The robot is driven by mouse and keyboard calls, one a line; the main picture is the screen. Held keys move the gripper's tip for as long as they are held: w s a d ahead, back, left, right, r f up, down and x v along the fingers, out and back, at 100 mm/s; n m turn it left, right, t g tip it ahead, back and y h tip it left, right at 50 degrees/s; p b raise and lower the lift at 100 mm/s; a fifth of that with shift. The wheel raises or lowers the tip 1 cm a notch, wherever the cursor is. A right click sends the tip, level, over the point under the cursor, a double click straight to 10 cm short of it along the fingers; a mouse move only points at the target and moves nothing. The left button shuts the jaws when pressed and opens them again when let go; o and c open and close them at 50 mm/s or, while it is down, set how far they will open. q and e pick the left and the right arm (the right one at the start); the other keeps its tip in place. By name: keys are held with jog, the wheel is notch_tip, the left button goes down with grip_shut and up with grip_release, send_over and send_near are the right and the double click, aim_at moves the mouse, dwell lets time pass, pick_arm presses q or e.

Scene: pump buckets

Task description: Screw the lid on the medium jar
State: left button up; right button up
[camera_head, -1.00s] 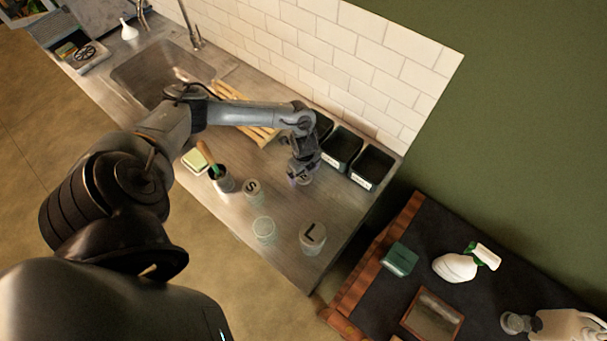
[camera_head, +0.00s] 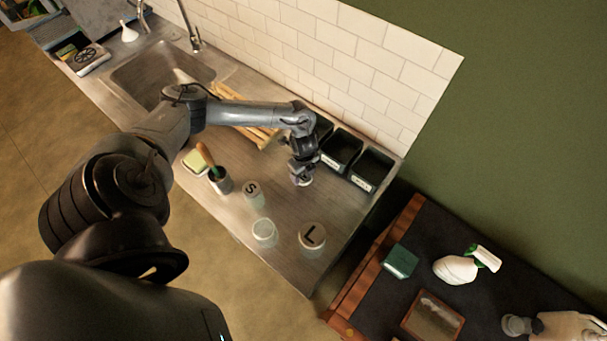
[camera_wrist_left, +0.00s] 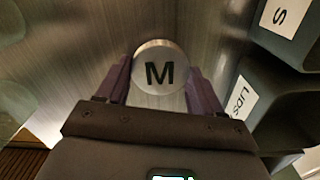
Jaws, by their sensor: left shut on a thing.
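The lid marked M (camera_wrist_left: 159,68) is a round pale disc between the fingers of my left gripper (camera_wrist_left: 160,80) in the left wrist view. In the head view my left gripper (camera_head: 301,176) points down over the counter in front of the dark bins, with the pale lid edge (camera_head: 304,183) below it. I cannot tell whether the lid touches the counter. The medium jar (camera_head: 265,233) is clear glass, upright and lidless, between the S and L jars, apart from my gripper. My right gripper is out of view.
Dark bins (camera_head: 371,168) line the tiled wall. The metal counter (camera_head: 285,206) is clear between gripper and jars.

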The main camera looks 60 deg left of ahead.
aim_at(304, 177)
pick_arm(q)
jog(key=shift+r, duration=0.5)
notch_tip(304, 177, up, 3)
jog(key=shift+d+f+b, duration=0.15)
jog(key=shift+f+b, duration=0.05)
jog(key=shift+b, duration=0.15)
jog(key=s+d+r+p, duration=0.1)
jog(key=d+r, duration=0.5)
jog(key=d, duration=0.5)
jog(key=shift+s+r+p, duration=0.3)
jog(key=shift+s+r, duration=0.05)
jog(key=shift+d, duration=0.1)
